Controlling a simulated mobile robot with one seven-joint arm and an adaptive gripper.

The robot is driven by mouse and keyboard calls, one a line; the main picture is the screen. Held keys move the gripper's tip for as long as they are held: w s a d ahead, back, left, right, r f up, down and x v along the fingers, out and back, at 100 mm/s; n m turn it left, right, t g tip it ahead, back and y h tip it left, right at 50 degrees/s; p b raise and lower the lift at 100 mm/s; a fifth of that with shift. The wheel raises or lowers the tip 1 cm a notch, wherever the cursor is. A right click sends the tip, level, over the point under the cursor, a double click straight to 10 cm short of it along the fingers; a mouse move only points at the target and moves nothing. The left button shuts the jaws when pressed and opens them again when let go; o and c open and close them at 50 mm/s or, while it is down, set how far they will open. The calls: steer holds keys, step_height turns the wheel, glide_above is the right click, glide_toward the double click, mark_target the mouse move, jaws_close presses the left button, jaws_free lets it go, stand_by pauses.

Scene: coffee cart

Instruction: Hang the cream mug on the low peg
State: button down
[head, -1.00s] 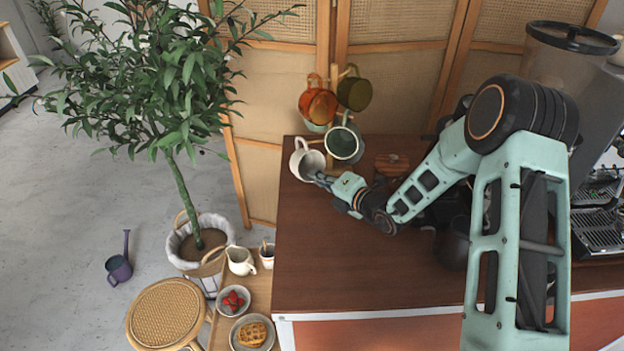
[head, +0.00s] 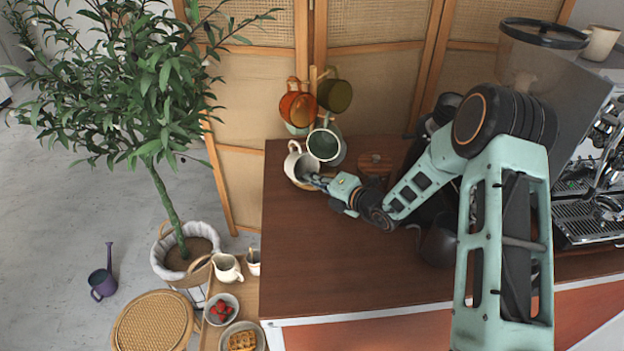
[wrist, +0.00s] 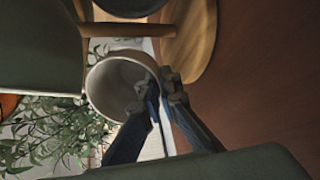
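The cream mug (head: 296,159) is at the lower left of the wooden mug tree, with its handle towards the upper left in the head view. My gripper (head: 317,180) is shut on the mug's wall at the rim. In the wrist view, the fingers (wrist: 162,92) pinch the rim of the cream mug (wrist: 100,85), one finger inside. The mug is beside the tree's post (wrist: 125,31), above the round base (wrist: 205,40). The low peg is not clear to see, and I cannot tell whether the handle is around it.
A green mug (head: 323,145), an orange mug (head: 291,107) and an olive mug (head: 336,95) hang close by on the tree. A round wooden lid (head: 375,161) lies right of it. A folding screen (head: 375,75) stands behind. The front of the brown counter (head: 330,270) is clear.

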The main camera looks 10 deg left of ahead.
stand_by(0.3)
steer(key=c, duration=2.1)
jaws_free()
steer(key=shift+s+f, duration=0.1)
steer(key=shift+d, duration=0.1)
